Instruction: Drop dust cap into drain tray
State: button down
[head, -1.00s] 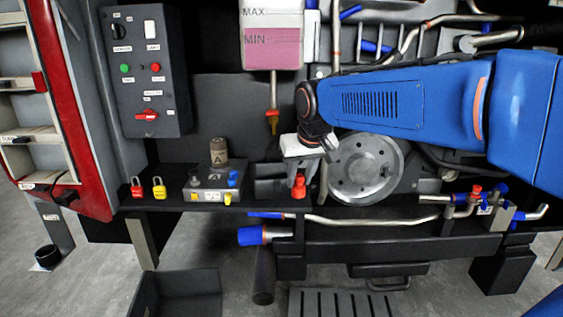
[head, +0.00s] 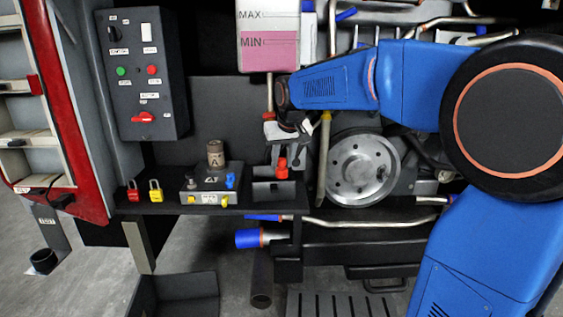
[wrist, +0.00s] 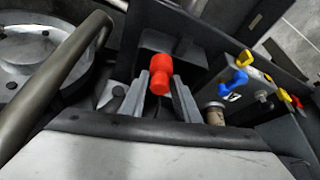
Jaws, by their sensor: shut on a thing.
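The dust cap is a small red cap (head: 281,168) held between the fingers of my gripper (head: 281,160), which is shut on it. In the wrist view the red cap (wrist: 161,68) shows between the two grey fingertips (wrist: 160,84). A small open black tray (head: 290,193), which looks like the drain tray, sits on the dark shelf. The cap and gripper appear over this tray in the head view. In the wrist view the dark tray (wrist: 190,54) lies beyond the cap. The exact height of the cap above it is hard to tell.
A grey block (head: 197,183) with a brown cylinder (head: 216,153) stands left of the tray. A vertical pipe (head: 323,160) and round metal disc (head: 361,170) are close on the right. A large black bin (head: 176,293) is on the floor below.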

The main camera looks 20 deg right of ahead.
jog(key=shift+w, duration=0.55)
jog(key=shift+s+f, duration=0.1)
jog(key=shift+f, duration=0.2)
jog(key=shift+f, duration=0.45)
jog(key=c, duration=1.4)
grip_release()
jog(key=shift+o, duration=0.2)
jog(key=shift+s+r, duration=0.1)
jog(key=shift+r, duration=0.55)
jog(key=v, duration=1.1)
jog(key=shift+r, duration=0.25)
jog(key=s+f, duration=1.1)
jog(key=s, duration=0.6)
jog(key=s+d+f, duration=0.1)
jog(key=s+f, duration=1.1)
jog(key=s, duration=0.4)
jog(key=shift+s+d, duration=0.3)
jog(key=shift+s, duration=0.1)
